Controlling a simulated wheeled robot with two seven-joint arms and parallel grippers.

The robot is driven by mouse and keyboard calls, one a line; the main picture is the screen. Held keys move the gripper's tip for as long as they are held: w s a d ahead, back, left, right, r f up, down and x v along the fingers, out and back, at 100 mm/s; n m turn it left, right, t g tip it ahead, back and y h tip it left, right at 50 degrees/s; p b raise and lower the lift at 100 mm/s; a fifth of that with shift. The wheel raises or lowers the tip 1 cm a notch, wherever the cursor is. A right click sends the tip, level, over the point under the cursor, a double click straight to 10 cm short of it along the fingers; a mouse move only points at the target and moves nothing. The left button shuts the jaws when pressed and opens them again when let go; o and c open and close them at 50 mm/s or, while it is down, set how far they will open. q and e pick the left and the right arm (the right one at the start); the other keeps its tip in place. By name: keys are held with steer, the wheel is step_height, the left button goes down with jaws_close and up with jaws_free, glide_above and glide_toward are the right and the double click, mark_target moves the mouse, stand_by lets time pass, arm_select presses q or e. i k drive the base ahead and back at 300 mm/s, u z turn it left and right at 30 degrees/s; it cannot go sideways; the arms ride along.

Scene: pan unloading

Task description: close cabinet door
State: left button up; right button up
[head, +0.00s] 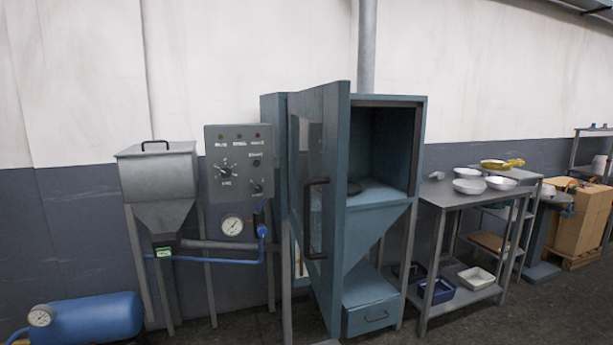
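A blue-grey cabinet (384,194) stands in the middle of the head view. Its door (335,130) stands open, swung out toward me on the left side, so the inside shows. The door has a window panel and a dark vertical handle (316,218). Neither of my grippers shows in the head view.
A metal table (452,195) with bowls (468,186) stands right of the cabinet. A control panel (239,163), a metal hopper (160,190) and a blue tank (95,318) are on the left. Cardboard boxes (577,220) stand far right.

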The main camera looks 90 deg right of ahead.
mark_target(328, 103)
steer(key=z, duration=2.75)
steer(key=i, duration=1)
steer(key=u, duration=0.05)
